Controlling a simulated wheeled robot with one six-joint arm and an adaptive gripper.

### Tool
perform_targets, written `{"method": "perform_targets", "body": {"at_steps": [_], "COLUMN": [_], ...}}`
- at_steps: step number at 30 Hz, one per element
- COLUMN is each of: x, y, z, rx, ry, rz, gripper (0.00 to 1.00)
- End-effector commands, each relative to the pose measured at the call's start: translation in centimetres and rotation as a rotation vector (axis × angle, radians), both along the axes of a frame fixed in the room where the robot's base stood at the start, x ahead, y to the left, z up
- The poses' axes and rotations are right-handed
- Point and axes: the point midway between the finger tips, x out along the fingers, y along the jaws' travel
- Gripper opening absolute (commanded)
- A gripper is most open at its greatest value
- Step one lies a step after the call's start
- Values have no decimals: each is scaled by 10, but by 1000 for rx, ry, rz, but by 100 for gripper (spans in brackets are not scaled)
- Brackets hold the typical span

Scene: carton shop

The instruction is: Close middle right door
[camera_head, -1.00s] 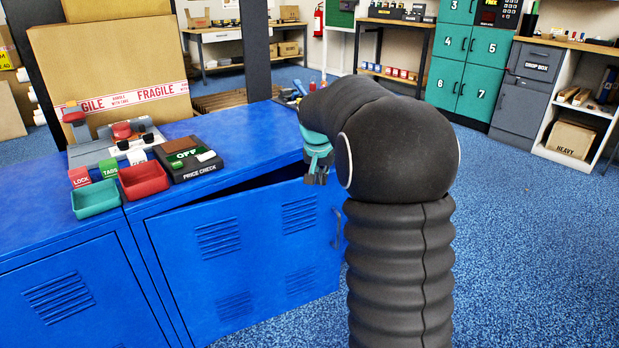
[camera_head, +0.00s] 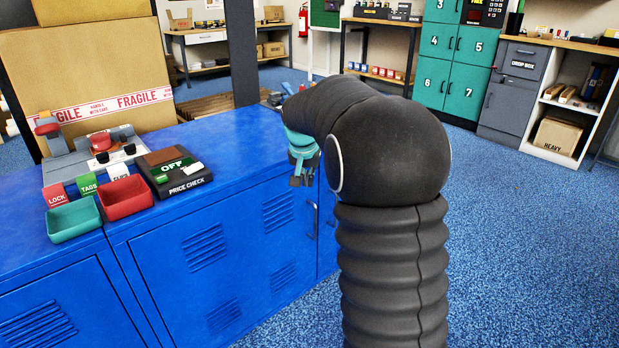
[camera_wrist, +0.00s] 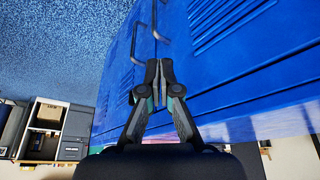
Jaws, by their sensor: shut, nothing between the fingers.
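The blue cabinet door (camera_head: 210,265) with louvred vents looks flush with the cabinet front in the head view, with no dark gap along its top edge. Its dark handle (camera_head: 311,215) is near its right edge. My gripper (camera_head: 303,180) is in front of the upper right part of the door. In the wrist view my gripper's fingertips (camera_wrist: 159,68) are together and empty, near the blue door face (camera_wrist: 235,45). I cannot tell whether they touch it. Two handles, one of them here (camera_wrist: 135,40), show beyond the fingertips.
Blue carpet (camera_head: 520,240) is clear to the right. Teal lockers (camera_head: 450,60) stand behind.

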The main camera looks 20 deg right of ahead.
Motion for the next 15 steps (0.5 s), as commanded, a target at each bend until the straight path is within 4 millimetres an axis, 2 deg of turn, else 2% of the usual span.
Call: {"method": "perform_targets", "body": {"at_steps": [7, 9, 15], "x": [-36, -40, -54], "y": [-13, -11, -17], "z": [-1, 21, 58], "rx": [0, 0, -1], "ry": [-3, -8, -5], "rz": [-1, 4, 3], "gripper": [0, 0, 0]}}
